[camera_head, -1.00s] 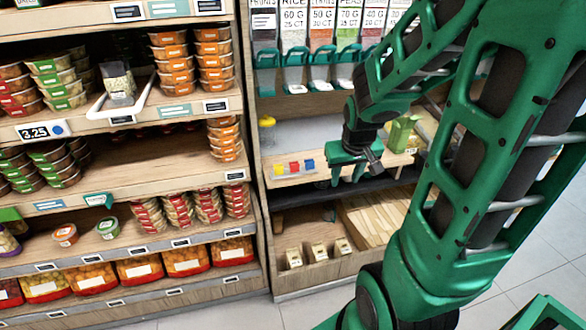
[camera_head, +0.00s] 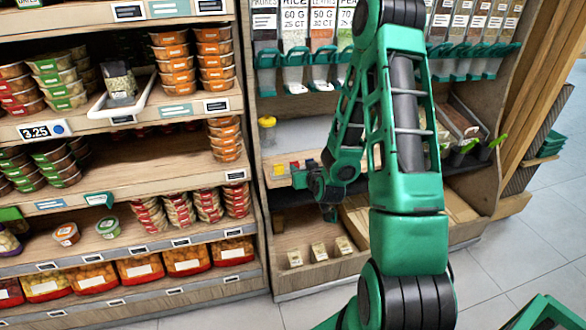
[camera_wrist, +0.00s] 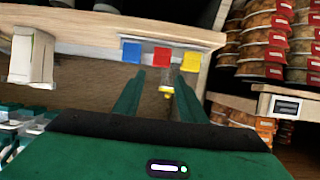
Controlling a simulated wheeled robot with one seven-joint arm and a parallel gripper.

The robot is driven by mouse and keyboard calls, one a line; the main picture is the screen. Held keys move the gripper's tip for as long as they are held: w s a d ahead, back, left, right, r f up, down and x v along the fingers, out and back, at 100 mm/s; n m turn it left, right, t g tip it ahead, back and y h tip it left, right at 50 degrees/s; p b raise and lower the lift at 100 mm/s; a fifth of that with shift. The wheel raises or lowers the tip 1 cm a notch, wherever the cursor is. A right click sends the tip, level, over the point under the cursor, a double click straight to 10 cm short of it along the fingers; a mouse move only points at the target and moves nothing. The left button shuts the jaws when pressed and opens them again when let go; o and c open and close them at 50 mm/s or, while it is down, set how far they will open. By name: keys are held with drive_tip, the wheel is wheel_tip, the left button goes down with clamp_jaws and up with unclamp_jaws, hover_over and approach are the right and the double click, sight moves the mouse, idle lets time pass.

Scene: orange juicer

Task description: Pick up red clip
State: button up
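The red clip (camera_wrist: 161,57) sits on a wooden shelf edge between the blue clip (camera_wrist: 131,52) and the yellow clip (camera_wrist: 190,61). In the head view the yellow clip (camera_head: 278,170) and a bit of the red clip (camera_head: 294,165) show; the blue one is hidden behind my gripper. My gripper (camera_wrist: 160,77) is open and empty, its two fingers pointing toward the red clip with a gap between them. In the head view my gripper (camera_head: 301,178) is just right of the clips, partly hidden by my wrist.
The wooden shelf ledge (camera_wrist: 215,38) runs behind the clips. A pale carton (camera_wrist: 32,57) stands to their left in the wrist view. A yellow-topped item (camera_head: 267,122) stands on the shelf above the clips. Stacked food tubs (camera_head: 225,140) fill the left shelves; dispensers (camera_head: 295,75) hang above.

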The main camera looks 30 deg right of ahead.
sight(295, 163)
drive_tip(key=x, duration=0.5)
drive_tip(key=shift+w+d+f, duration=0.1)
drive_tip(key=shift+w, duration=0.15)
drive_tip(key=x, duration=0.4)
drive_tip(key=shift+s+f, duration=0.1)
drive_tip(key=shift+f, duration=0.2)
drive_tip(key=shift+w+f, duration=0.2)
drive_tip(key=shift+w, duration=0.35)
drive_tip(key=shift+c, duration=0.7)
drive_tip(key=c, duration=0.7)
